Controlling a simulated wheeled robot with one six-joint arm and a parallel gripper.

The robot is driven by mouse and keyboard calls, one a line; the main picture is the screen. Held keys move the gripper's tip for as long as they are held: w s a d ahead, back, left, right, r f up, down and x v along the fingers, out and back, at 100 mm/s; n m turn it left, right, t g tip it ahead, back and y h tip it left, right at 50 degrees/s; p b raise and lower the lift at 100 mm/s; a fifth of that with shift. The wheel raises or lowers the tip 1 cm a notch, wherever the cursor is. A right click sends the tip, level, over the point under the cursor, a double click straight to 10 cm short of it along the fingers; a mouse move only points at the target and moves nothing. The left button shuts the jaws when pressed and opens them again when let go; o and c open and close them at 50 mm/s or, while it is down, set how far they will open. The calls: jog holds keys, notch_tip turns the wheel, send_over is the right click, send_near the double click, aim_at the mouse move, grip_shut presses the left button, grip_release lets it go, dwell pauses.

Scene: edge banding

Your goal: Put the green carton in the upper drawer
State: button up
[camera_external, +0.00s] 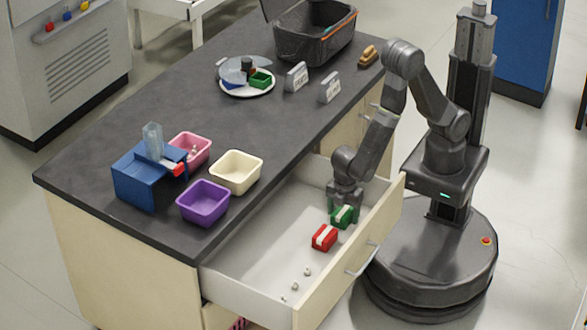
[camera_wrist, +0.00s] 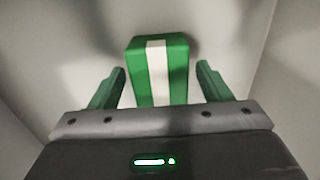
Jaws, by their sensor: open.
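The green carton (camera_external: 342,216) with a white band lies inside the open upper drawer (camera_external: 245,281), near its back right part. In the wrist view the green carton (camera_wrist: 158,68) shows ahead, between the two green fingertips. My gripper (camera_external: 345,205) reaches down into the drawer right at the carton; it also shows in the wrist view (camera_wrist: 160,88). Its fingers are spread apart, with a gap on each side of the carton. A red carton (camera_external: 324,237) with a white band lies beside it in the drawer.
Several small white balls (camera_external: 295,286) lie on the drawer floor. On the dark worktop (camera_external: 150,95) stand purple (camera_external: 204,202), cream (camera_external: 237,172) and pink (camera_external: 191,150) bins, a blue box (camera_external: 140,178), a plate (camera_external: 247,90) and a black basket (camera_external: 313,35). The drawer's left part is mostly free.

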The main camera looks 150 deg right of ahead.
aim_at(344, 211)
notch_tip(344, 211, up, 12)
jog(key=p, duration=0.1)
